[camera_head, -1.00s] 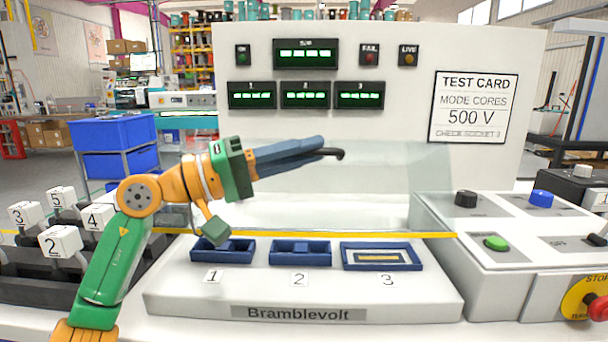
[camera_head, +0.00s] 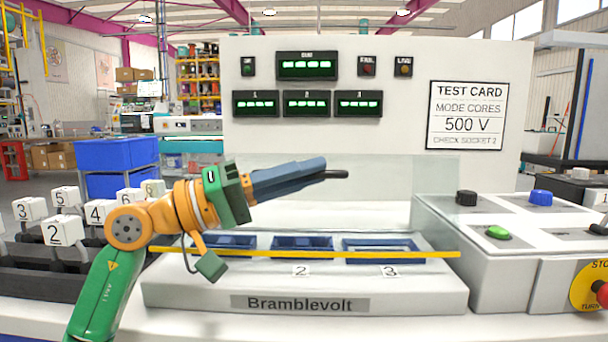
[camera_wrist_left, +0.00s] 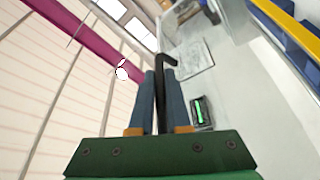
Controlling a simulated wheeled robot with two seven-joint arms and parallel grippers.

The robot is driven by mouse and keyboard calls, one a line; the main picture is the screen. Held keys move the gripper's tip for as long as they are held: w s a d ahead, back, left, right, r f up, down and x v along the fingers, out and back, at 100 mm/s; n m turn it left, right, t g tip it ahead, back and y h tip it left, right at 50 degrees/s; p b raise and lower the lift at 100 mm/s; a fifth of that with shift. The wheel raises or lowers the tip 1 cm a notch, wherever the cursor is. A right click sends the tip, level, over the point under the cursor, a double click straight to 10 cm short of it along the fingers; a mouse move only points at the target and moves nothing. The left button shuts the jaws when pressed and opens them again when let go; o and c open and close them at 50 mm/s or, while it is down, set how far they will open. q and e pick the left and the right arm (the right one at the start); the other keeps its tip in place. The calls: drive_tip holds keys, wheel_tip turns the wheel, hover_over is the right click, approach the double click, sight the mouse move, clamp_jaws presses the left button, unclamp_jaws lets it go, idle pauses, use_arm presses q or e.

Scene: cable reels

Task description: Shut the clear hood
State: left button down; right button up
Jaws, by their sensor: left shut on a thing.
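The clear hood (camera_head: 400,205) is a see-through panel over the white Bramblevolt tester, with a yellow strip (camera_head: 380,254) along its front edge. In the head view the strip crosses in front of the blue sockets, a little above the tester's front. The strip also shows at the top right of the wrist view (camera_wrist_left: 290,25). My left gripper (camera_head: 322,170) is shut on a black rod (camera_head: 337,174) with a bent end, clear in the wrist view (camera_wrist_left: 163,95). The gripper appears above the strip; whether the rod touches the hood I cannot tell. My right gripper is out of view.
Numbered white blocks (camera_head: 64,231) stand at the left beside my arm. A control box (camera_head: 500,245) with green, blue and black knobs is at the right, with a red stop button (camera_head: 601,293). The display panel (camera_head: 400,60) rises behind.

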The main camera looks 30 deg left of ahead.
use_arm(q)
drive_tip(key=c, duration=1.2)
unclamp_jaws()
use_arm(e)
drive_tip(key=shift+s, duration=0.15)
use_arm(q)
drive_tip(key=shift+o, duration=0.2)
drive_tip(key=b+v, duration=0.3)
drive_tip(key=v, duration=0.4)
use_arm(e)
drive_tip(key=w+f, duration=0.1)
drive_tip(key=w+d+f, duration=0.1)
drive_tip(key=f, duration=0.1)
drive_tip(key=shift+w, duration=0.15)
use_arm(q)
drive_tip(key=b+v, duration=0.4)
drive_tip(key=v, duration=0.4)
drive_tip(key=shift+w+a+f, duration=0.15)
drive_tip(key=shift+a+f, duration=0.1)
drive_tip(key=shift+f, duration=0.05)
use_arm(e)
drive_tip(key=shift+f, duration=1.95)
